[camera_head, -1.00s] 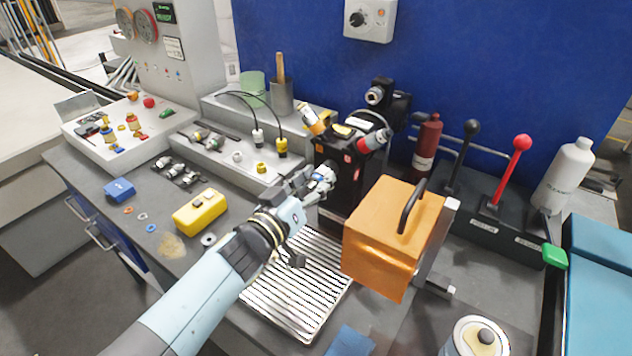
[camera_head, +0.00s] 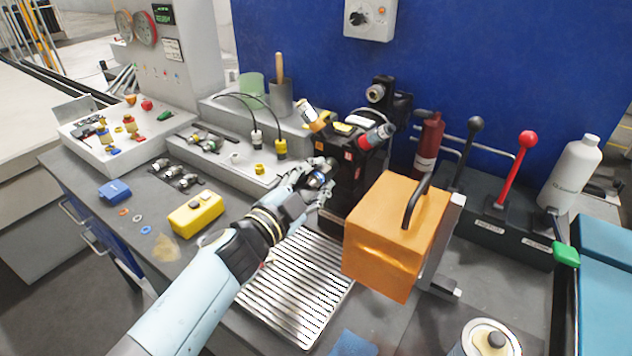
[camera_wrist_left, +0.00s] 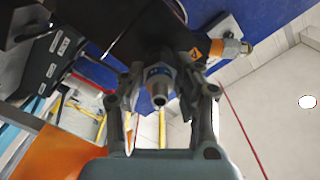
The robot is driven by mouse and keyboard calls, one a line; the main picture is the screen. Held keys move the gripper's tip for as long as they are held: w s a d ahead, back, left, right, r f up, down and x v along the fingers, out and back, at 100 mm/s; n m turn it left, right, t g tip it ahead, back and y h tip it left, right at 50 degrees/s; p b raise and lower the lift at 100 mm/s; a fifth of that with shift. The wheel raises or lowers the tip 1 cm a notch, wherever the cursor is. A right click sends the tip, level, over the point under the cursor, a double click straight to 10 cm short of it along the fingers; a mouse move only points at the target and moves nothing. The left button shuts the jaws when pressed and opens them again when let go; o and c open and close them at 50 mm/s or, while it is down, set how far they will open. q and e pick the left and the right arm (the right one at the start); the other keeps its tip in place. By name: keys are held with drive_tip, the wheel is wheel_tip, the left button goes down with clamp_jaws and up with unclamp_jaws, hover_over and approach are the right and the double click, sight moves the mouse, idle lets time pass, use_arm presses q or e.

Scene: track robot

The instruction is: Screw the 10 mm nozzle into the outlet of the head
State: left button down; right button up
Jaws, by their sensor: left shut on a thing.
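The head (camera_head: 347,172) is a black block with coloured labels, standing behind the slatted tray. My left gripper (camera_head: 324,176) is at the lower left front of the head. It is shut on the nozzle, a small metal piece with a blue band. In the left wrist view the nozzle (camera_wrist_left: 159,84) sits between the two fingers of the gripper (camera_wrist_left: 164,92), its round open end facing the camera. Its far end points toward the dark head (camera_wrist_left: 140,30). The outlet is hidden, and I cannot tell whether the nozzle is in it. My right gripper is not in view.
An orange box with a black handle (camera_head: 392,240) stands close to the right of the head. A slatted metal tray (camera_head: 297,285) lies below my left arm. Several fittings (camera_head: 178,172) and a yellow case (camera_head: 196,213) are to the left. Levers (camera_head: 515,168) stand at right.

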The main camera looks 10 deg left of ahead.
use_arm(q)
drive_tip(key=m+b, duration=0.1)
drive_tip(key=m, duration=0.4)
drive_tip(key=shift+f, duration=0.1)
drive_tip(key=m+b, duration=0.1)
drive_tip(key=m, duration=0.2)
drive_tip(key=shift+m, duration=0.4)
drive_tip(key=m+b, duration=0.1)
drive_tip(key=m, duration=0.2)
drive_tip(key=shift+m+b, duration=0.4)
drive_tip(key=m+b, duration=0.2)
drive_tip(key=m, duration=0.3)
drive_tip(key=shift+m, duration=0.4)
drive_tip(key=shift+m+b, duration=0.3)
drive_tip(key=shift+m, duration=0.9)
